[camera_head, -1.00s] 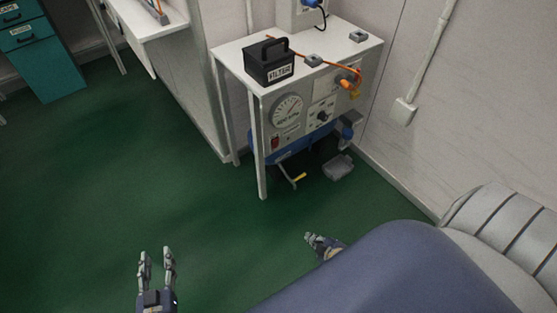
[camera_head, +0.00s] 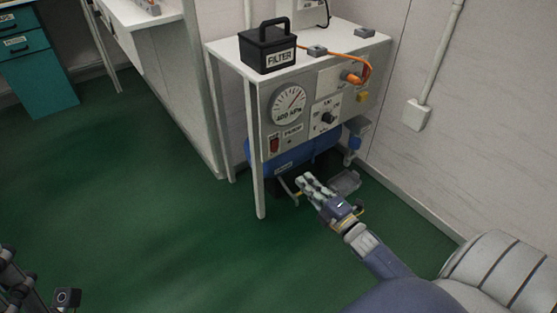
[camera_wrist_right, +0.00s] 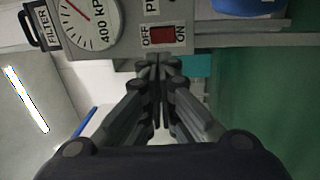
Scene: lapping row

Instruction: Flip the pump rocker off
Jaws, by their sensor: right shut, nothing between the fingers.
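The pump rocker (camera_head: 274,144) is a small red switch low on the left of the grey panel, under the gauge. In the right wrist view the rocker (camera_wrist_right: 162,35) sits between the printed words OFF and ON, just beyond my fingertips; I cannot tell which end is pressed in. My right gripper (camera_head: 304,184) is shut and empty, below and right of the rocker in the head view, apart from it. Its closed fingers (camera_wrist_right: 157,68) fill the middle of the right wrist view. My left gripper (camera_head: 18,285) is partly cut off at the lower left corner.
A round gauge (camera_head: 289,104) and a dark knob (camera_head: 327,118) are on the panel. A black FILTER box (camera_head: 267,50) and an orange cable (camera_head: 366,66) are on top. A blue tank (camera_head: 285,161) and a grey tray (camera_head: 346,181) are underneath. Green floor is open at left.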

